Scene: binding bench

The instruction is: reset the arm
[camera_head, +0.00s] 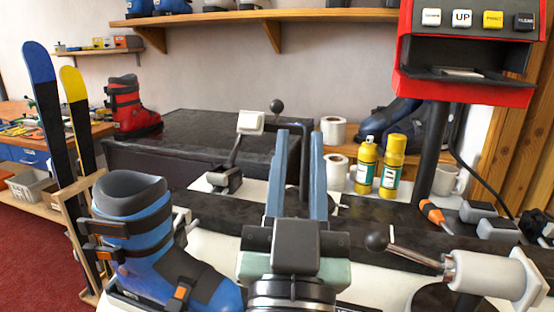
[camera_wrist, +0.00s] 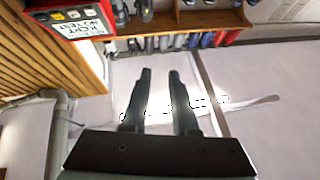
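My gripper (camera_head: 297,165) is in the middle of the head view, above the bench. Its two blue-grey fingers point up and away, with a clear gap between them. In the wrist view the gripper (camera_wrist: 160,80) also shows two separate dark fingers with nothing between them. It touches no object that I can see. The part of the bench directly behind the gripper is hidden.
A blue ski boot (camera_head: 135,240) stands close at left. A lever with a dark knob (camera_head: 377,242) is close at right. Yellow bottles (camera_head: 365,165) and white rolls (camera_head: 333,130) stand behind. A red machine (camera_head: 468,50) overhangs the right. Skis (camera_head: 45,110) lean at left.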

